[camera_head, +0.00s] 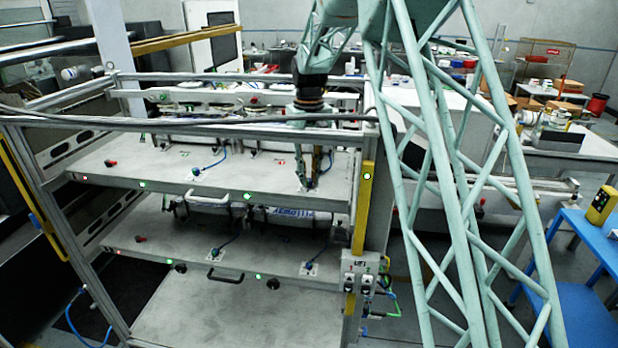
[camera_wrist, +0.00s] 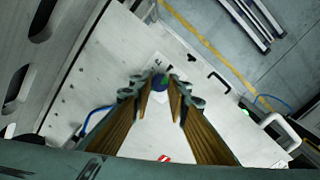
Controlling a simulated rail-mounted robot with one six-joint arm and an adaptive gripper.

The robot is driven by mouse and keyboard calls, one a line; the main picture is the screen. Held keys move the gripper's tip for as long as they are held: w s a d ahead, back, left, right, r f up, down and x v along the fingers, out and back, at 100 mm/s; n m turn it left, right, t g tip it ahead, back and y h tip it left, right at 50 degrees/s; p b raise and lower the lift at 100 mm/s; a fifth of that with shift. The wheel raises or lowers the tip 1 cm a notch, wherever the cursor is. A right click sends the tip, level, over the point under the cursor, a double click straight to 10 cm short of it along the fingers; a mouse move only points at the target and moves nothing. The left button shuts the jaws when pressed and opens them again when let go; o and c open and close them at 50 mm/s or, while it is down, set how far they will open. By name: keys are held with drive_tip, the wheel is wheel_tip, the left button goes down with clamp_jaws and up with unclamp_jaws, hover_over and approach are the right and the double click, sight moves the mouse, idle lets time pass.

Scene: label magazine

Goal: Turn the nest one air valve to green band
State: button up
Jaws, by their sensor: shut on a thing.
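My gripper (camera_head: 309,184) reaches down to the right end of the upper shelf, over a small white plate. In the wrist view my gripper (camera_wrist: 159,90) has its two fingers on either side of a round blue valve knob (camera_wrist: 160,84) and is shut on it. The knob shows a small green patch; its pointer position is too small to read. The knob sits on a white label plate (camera_wrist: 158,66) with dark marks. In the head view the fingers largely hide this valve. I cannot read a nest number.
Another blue valve (camera_head: 196,171) with a blue hose is on the upper shelf. The lower shelf (camera_head: 180,250) carries two more, at its middle (camera_head: 215,252) and right (camera_head: 308,268). A yellow post (camera_head: 362,205) stands close right of my gripper. A frame rail crosses above.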

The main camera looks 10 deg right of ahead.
sight(309, 179)
drive_tip(key=shift+n, duration=1.2)
drive_tip(key=o, duration=0.8)
drive_tip(key=shift+o, duration=0.2)
drive_tip(key=shift+r, duration=0.15)
wheel_tip(309, 179, up, 12)
